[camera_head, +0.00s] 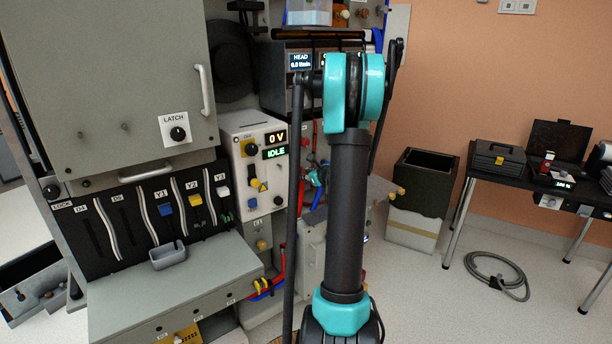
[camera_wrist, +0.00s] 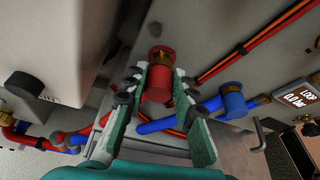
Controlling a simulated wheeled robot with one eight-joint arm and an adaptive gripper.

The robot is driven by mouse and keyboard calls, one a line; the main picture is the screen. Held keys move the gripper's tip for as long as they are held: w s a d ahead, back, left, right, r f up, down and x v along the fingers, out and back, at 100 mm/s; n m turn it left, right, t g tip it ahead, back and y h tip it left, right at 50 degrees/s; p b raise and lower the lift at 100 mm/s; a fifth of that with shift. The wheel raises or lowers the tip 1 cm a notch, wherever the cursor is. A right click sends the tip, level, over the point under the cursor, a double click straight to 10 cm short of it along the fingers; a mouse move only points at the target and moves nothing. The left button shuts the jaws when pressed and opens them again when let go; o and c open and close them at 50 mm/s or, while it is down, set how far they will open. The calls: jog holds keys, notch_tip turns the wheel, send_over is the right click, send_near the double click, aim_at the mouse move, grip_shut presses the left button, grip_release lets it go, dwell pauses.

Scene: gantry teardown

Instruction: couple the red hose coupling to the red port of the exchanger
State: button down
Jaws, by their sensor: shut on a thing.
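In the wrist view my gripper (camera_wrist: 159,84) is shut on the red hose coupling (camera_wrist: 157,77), with one green finger on each side. A brass end (camera_wrist: 162,54) shows just beyond the coupling, close to a pale panel. I cannot tell whether the brass belongs to the coupling or to the red port, or whether the two are joined. A blue coupling (camera_wrist: 232,101) with a blue hose sits to the right of my gripper. In the head view my arm hides most of this area, and the held coupling cannot be made out.
A "LOOP 0.0 bar" display (camera_wrist: 299,97) is at the right of the wrist view. Red hoses run behind the grip. In the head view, a control box (camera_head: 262,190) reads 0 V and IDLE. A bin (camera_head: 419,200) and a table (camera_head: 500,172) stand right; a hose coil (camera_head: 497,272) lies on the floor.

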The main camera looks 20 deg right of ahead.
jog(key=shift+w, duration=0.1)
jog(key=shift+w+a, duration=0.15)
jog(key=shift+w, duration=0.4)
jog(key=c, duration=1.2)
grip_release()
jog(key=shift+o, duration=0.2)
jog(key=f+v, duration=0.1)
jog(key=v, duration=1.4)
jog(key=shift+s+d+f, duration=0.15)
jog(key=shift+s+d, duration=0.25)
jog(key=shift+s, duration=0.2)
